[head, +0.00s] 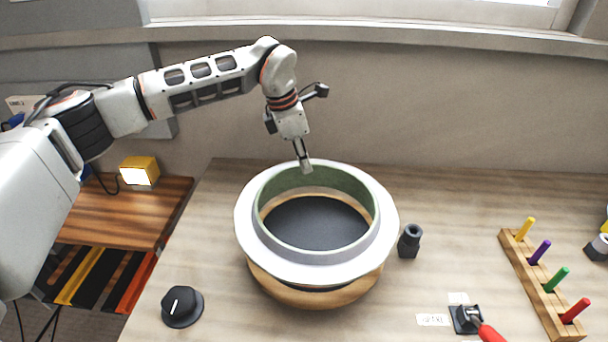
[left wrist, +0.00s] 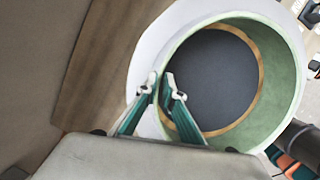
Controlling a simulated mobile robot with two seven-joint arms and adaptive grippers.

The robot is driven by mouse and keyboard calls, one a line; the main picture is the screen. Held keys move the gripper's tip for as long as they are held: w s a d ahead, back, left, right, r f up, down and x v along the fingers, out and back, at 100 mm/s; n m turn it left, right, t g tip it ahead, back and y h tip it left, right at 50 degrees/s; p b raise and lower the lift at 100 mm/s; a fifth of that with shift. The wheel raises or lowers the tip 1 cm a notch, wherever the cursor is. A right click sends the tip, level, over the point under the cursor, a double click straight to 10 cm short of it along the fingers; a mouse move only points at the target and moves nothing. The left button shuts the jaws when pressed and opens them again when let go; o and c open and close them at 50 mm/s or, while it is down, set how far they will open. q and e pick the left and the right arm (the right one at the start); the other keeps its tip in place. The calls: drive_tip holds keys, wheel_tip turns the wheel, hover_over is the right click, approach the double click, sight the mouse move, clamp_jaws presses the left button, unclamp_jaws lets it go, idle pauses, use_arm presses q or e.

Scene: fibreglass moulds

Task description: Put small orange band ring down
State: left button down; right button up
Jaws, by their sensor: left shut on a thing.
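A large pale grey flanged ring (head: 262,248) with a green inner wall is at the middle of the table. It also shows in the left wrist view (left wrist: 287,72). No orange band can be made out on it. It is over a round wooden base (head: 310,297) with a dark floor (head: 315,222); I cannot tell whether it rests on the base or hangs just above. My left gripper (head: 306,168) points down at the ring's far rim and is shut on its wall, one finger on each side (left wrist: 160,92). My right gripper is not in view.
A black knob (head: 182,307) stands at front left and a dark cylinder (head: 410,241) right of the ring. A wooden rack (head: 540,285) with coloured pegs is at right. A dark block (head: 466,320) with a red handle (head: 489,334) is at the front. The back right is clear.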

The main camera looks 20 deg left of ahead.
use_arm(q)
drive_tip(key=shift+f, duration=2)
drive_tip(key=c, duration=2.2)
unclamp_jaws()
drive_tip(key=shift+f, duration=0.1)
drive_tip(key=v, duration=1.2)
